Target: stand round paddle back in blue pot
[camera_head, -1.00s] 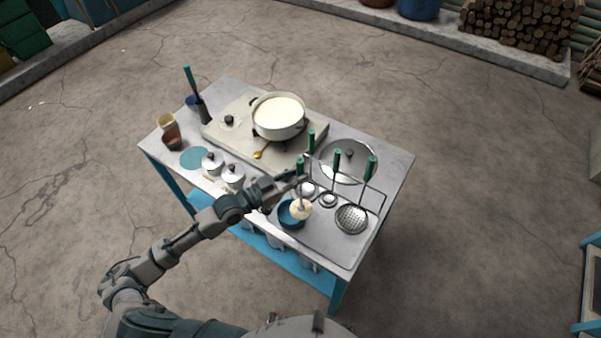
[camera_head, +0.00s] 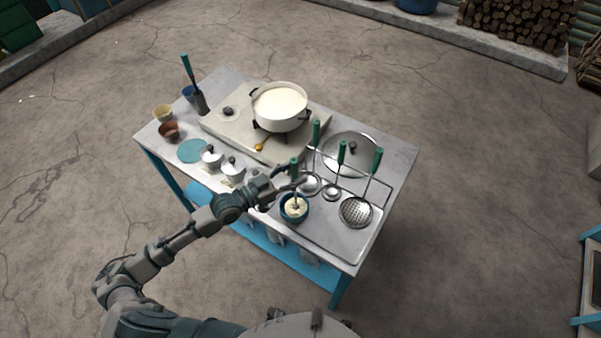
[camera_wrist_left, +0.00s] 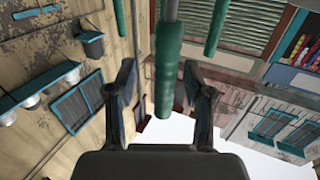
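The round paddle, with its green handle (camera_head: 294,168) and pale round head (camera_head: 296,209), stands roughly upright with its head inside the rim of the blue pot (camera_head: 284,213) at the table's front edge. Whether the head touches the pot's bottom is hidden. My left gripper (camera_head: 297,182) is at the handle, above the pot. In the left wrist view the green handle (camera_wrist_left: 167,70) passes between the two fingers of my left gripper (camera_wrist_left: 160,80). A gap shows on the left side of the handle, so the fingers look open around it. My right gripper is not visible.
A rack with a ladle (camera_head: 332,193), a skimmer (camera_head: 356,212) and another green-handled tool stands just right of the pot. A lid (camera_head: 350,153) lies behind it. A pot of milk (camera_head: 280,106) sits on the stove. Lidded cans (camera_head: 232,172) stand left of my gripper.

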